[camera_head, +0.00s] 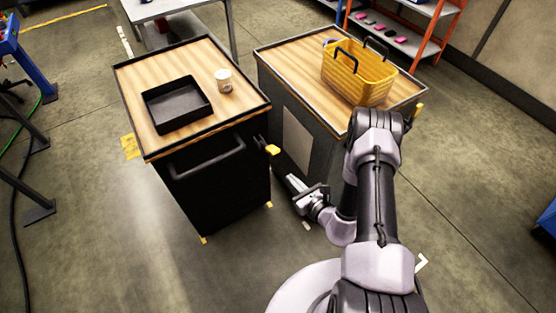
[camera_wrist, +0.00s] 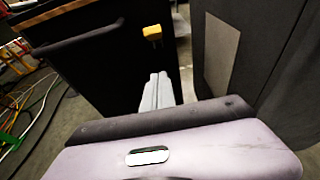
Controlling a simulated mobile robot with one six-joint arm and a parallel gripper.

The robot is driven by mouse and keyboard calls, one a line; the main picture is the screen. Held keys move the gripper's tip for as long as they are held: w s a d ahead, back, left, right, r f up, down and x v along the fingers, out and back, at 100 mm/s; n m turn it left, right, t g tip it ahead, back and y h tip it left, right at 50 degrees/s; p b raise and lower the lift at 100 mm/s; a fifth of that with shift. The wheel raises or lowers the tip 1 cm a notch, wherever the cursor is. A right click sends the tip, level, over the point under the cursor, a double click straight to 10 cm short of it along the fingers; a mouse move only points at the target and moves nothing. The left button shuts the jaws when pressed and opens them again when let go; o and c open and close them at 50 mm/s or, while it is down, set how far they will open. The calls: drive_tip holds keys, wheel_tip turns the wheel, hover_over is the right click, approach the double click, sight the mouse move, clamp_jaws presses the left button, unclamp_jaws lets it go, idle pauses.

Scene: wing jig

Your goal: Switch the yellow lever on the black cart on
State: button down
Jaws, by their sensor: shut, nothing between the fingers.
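The black cart (camera_head: 225,178) stands left of centre in the head view, with a wooden top and a bar handle. In the wrist view the closed fingers (camera_wrist: 157,90) point up the picture toward the lever.
A black tray (camera_head: 177,119) and a white cup (camera_head: 224,86) are on the cart's top. A second cart (camera_head: 285,58) stands to the right, bearing a yellow basket (camera_head: 350,82). A narrow gap separates the two carts. The floor (camera_head: 150,270) in front is clear.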

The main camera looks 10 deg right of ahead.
sight(268, 147)
drive_tip(key=w+a+r+b, duration=0.1)
drive_tip(key=w+a+b, duration=0.1)
drive_tip(key=w, duration=0.7)
drive_tip(key=shift+a+r+b, duration=0.15)
drive_tip(key=shift+a+b, duration=0.2)
drive_tip(key=shift+a, duration=0.15)
